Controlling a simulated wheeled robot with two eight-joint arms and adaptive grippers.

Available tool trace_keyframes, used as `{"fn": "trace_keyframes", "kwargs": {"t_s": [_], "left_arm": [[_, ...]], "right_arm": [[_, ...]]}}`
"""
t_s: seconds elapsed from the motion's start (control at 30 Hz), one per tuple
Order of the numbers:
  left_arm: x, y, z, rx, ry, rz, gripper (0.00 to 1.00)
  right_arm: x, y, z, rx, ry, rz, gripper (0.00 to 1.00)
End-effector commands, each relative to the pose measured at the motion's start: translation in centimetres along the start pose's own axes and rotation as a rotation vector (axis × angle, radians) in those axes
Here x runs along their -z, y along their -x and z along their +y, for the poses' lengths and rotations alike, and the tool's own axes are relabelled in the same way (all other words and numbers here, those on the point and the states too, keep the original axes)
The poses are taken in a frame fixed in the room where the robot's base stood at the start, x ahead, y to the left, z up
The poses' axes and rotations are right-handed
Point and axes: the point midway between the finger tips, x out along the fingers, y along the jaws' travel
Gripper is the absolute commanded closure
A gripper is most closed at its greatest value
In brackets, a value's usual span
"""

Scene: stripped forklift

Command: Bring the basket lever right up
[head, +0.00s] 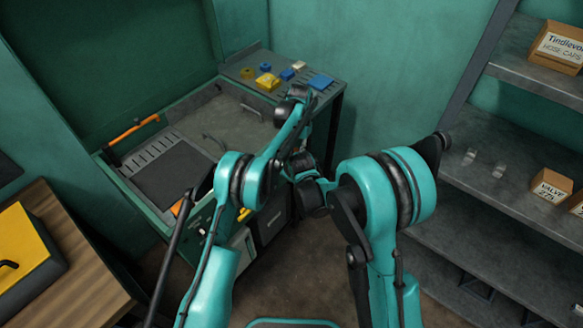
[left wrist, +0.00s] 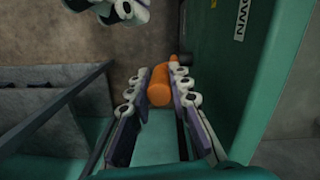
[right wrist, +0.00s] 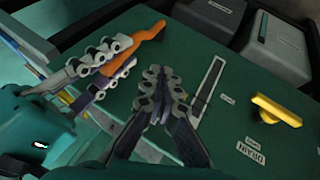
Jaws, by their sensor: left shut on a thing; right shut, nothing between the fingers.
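The orange basket lever (left wrist: 159,88) sits between the fingers of my left gripper (left wrist: 160,84) in the left wrist view, beside a green panel whose partly cut-off label ends in "OWN". In the right wrist view, the lever (right wrist: 148,38) slants at upper left, with my left gripper (right wrist: 103,65) closed around it. My right gripper (right wrist: 160,78) is shut and empty in front of the green front panel, apart from the lever. In the head view, a small orange piece of the lever (head: 178,208) shows by the machine's front; my arms hide both fingertips.
A yellow handle (right wrist: 274,110) is on the panel near a "DRAIN" label. A long dark slot (right wrist: 208,82) lies beside my right gripper. Another orange bar (head: 132,128) is at the basin's back left. A wooden table (head: 70,260) stands left, shelves (head: 480,205) right.

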Motion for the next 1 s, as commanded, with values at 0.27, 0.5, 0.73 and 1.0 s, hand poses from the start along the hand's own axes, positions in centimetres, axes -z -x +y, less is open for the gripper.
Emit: {"fn": "trace_keyframes", "kwargs": {"t_s": [0.27, 0.5, 0.73, 1.0], "left_arm": [[0.0, -0.1, 0.0, 0.000, 0.000, 0.001, 1.00], [0.0, -0.1, 0.0, 0.000, 0.000, 0.001, 1.00], [0.0, -0.1, 0.0, 0.000, 0.000, 0.000, 1.00], [-0.1, 0.0, 0.0, 0.000, 0.000, -0.003, 1.00]], "right_arm": [[0.0, -2.5, 2.7, -0.001, -0.003, -0.001, 1.00], [0.1, -3.0, 3.6, 0.000, -0.001, 0.000, 1.00], [0.1, -2.9, 3.6, 0.000, -0.001, 0.000, 1.00], [0.0, -3.5, 5.5, -0.004, -0.001, 0.000, 1.00]]}}
